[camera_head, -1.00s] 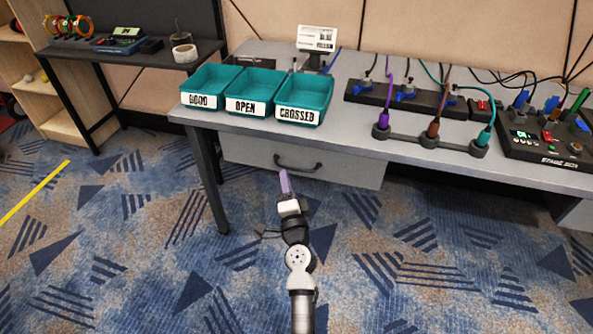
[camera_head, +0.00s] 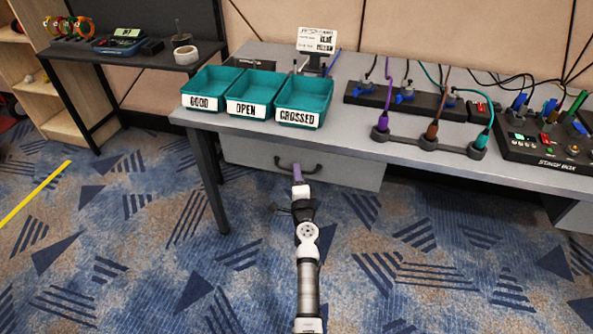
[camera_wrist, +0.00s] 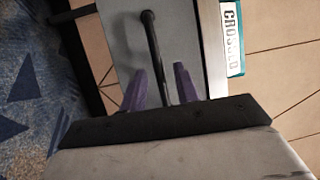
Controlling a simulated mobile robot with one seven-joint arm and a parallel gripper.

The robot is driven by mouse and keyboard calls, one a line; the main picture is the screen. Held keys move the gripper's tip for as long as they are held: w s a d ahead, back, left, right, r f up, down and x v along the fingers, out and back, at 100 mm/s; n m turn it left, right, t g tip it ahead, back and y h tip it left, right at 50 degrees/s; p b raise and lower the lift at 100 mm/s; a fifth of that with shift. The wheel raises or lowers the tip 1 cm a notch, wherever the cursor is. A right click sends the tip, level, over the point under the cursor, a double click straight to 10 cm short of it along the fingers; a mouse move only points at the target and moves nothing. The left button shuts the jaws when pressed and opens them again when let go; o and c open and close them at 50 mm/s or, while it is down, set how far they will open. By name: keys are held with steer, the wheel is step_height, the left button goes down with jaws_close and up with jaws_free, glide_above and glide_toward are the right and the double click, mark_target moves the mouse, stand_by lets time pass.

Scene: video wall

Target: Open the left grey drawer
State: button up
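The left grey drawer (camera_head: 345,171) is shut under the grey table, with a dark bar handle (camera_head: 312,168) on its front. The drawer front (camera_wrist: 180,32) and the handle (camera_wrist: 153,48) also show in the wrist view. My gripper (camera_head: 297,172) is at the handle, its purple fingers reaching its left-middle part. In the wrist view my gripper (camera_wrist: 160,82) is open, with one finger on each side of the bar and small gaps visible. The far end of the handle is hidden behind my gripper body.
Teal bins (camera_head: 303,100) labelled GOOD, OPEN and CROSSED stand on the table (camera_head: 355,140) above the drawer. A table leg (camera_head: 208,180) is left of my arm. Cabled devices (camera_head: 405,94) stand to the right. The carpet before the drawer is clear.

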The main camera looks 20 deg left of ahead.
steer(key=shift+x, duration=1)
jaws_close()
